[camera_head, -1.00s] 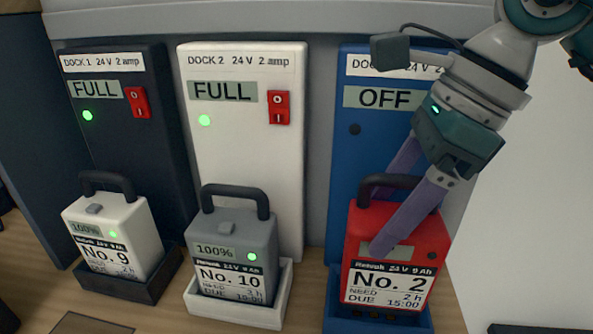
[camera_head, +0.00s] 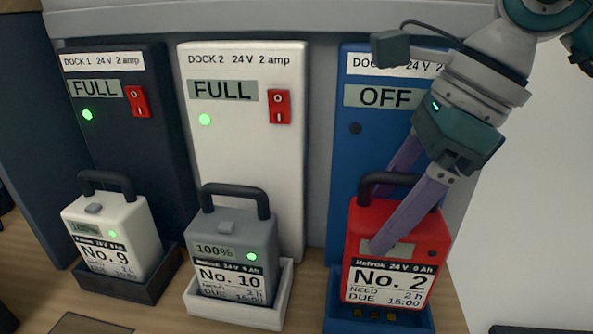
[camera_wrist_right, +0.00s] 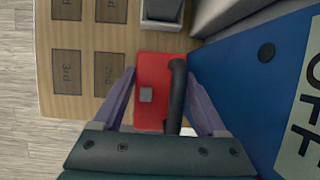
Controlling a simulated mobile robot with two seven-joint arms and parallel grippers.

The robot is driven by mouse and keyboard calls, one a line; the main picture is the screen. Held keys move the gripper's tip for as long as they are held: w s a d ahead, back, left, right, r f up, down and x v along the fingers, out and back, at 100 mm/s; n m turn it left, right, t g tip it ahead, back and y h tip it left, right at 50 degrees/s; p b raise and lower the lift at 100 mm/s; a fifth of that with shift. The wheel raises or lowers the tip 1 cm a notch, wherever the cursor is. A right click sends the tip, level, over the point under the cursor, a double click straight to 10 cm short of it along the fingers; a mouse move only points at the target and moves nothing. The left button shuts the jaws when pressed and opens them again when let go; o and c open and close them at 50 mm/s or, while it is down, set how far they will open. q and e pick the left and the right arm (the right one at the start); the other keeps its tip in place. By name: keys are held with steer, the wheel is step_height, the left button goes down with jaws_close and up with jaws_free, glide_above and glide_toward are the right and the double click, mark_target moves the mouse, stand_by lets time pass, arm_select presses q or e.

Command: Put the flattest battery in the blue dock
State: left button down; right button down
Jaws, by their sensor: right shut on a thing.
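The red battery No. 2 (camera_head: 388,278) is upright at the cradle (camera_head: 350,324) of the blue dock (camera_head: 345,190). Gold contacts show below its lower edge, so it appears to hang just above the cradle. My right gripper (camera_head: 390,215) is shut on this battery, with one finger across its front, hiding its charge display. The wrist view shows the fingers on either side of the red battery (camera_wrist_right: 150,80). The dock's display reads OFF and its lamp is dark. My left gripper is not in view.
White battery No. 9 (camera_head: 118,225) stands in the dark dock 1 and grey battery No. 10 (camera_head: 235,240) in the white dock 2. Both docks read FULL with green lamps and red switches (camera_head: 279,107). Marked squares (camera_wrist_right: 66,73) lie empty on the wooden surface.

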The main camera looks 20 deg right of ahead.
steer(key=shift+f+b, duration=1.55)
steer(key=shift+b, duration=0.2)
stand_by(0.8)
steer(key=shift+c, duration=0.9)
jaws_free()
steer(key=shift+w, duration=0.1)
steer(key=shift+o, duration=0.9)
steer(key=shift+f, duration=0.15)
steer(key=v, duration=1)
steer(key=p+v, duration=0.4)
steer(key=v, duration=0.5)
steer(key=shift+p, duration=0.4)
steer(key=shift+d, duration=0.1)
